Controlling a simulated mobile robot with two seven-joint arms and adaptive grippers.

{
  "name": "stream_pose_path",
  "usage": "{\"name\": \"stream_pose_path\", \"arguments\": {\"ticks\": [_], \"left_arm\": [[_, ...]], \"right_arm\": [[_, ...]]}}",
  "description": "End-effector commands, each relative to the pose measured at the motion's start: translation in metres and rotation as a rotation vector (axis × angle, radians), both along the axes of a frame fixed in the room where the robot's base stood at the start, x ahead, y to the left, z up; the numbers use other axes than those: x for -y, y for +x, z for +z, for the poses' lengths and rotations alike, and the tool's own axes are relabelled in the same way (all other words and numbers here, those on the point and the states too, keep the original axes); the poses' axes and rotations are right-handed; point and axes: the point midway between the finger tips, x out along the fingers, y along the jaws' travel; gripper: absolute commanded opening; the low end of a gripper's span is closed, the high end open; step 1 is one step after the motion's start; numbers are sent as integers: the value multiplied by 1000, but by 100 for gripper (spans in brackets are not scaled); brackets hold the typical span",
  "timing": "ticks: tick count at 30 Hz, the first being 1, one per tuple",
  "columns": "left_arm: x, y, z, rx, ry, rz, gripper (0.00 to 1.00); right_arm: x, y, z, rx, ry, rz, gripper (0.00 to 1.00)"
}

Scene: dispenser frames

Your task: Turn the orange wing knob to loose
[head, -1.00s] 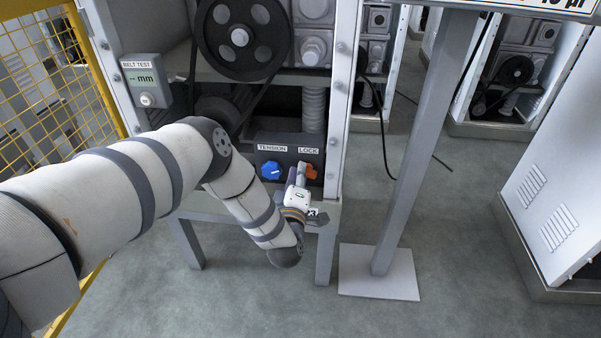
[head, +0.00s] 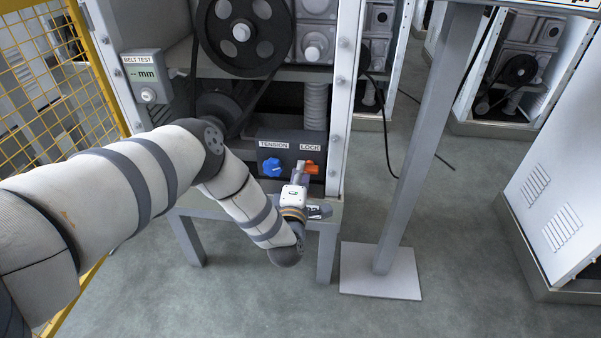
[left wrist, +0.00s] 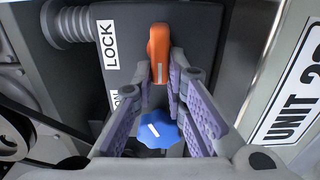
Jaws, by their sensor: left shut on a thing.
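The orange wing knob (head: 310,167) sits under the LOCK label on the dark panel. In the left wrist view the knob (left wrist: 158,42) stands between the fingertips, its wing in line with the fingers and a white mark on its near end. My left gripper (head: 301,173) is shut on it. The gripper also shows in the left wrist view (left wrist: 161,73), with a finger on each side of the wing. The fingers hide part of the knob. My right gripper is in neither view.
A blue knob (head: 272,167) marked TENSION is left of the orange one. The belt test box (head: 147,78) hangs at upper left. A grey post (head: 418,150) stands right of the machine on a flat base (head: 380,272). A yellow mesh guard (head: 60,85) is at far left.

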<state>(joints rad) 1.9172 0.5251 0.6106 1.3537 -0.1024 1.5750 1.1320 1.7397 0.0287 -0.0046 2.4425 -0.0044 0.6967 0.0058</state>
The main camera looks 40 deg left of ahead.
Motion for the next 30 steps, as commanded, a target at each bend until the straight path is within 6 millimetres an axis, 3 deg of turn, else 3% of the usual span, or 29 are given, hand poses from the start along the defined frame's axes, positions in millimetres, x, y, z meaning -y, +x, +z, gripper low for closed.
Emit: {"name": "stream_pose_path", "arguments": {"ticks": [6,7,9,22,30], "left_arm": [[-2,1,3,7,1,4,0],[-2,1,3,7,1,4,17],[-2,1,3,7,1,4,32],[3,-5,0,0,0,0,32],[39,-64,-1,-3,-2,-1,32]], "right_arm": [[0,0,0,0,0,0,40],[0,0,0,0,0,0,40],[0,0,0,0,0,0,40],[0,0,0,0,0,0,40],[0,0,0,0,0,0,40]]}}
